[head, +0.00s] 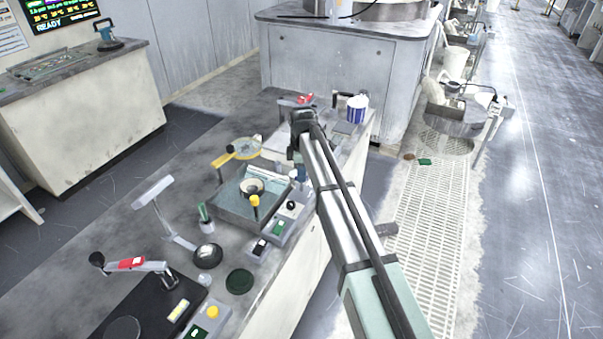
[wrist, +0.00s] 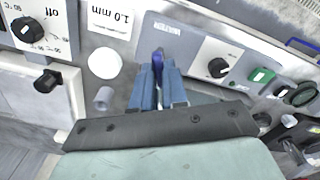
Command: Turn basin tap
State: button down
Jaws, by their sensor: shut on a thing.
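My gripper (wrist: 158,84) has blue fingers and is shut on a small dark blue handle (wrist: 158,57), whose top sticks out between the fingertips.
The panel carries a black knob (wrist: 218,67) and a green switch (wrist: 262,75). Another black knob (wrist: 27,30) marked "off" and a white round cap (wrist: 105,63) are left of the fingers. A blue-and-white cup (head: 357,108) stands at the bench's far end.

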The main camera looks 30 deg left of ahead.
jog(key=shift+m, duration=2.8)
jog(key=c, duration=1.2)
grip_release()
jog(key=shift+o, duration=0.2)
notch_tip(320, 180, up, 14)
jog(key=shift+f, duration=0.1)
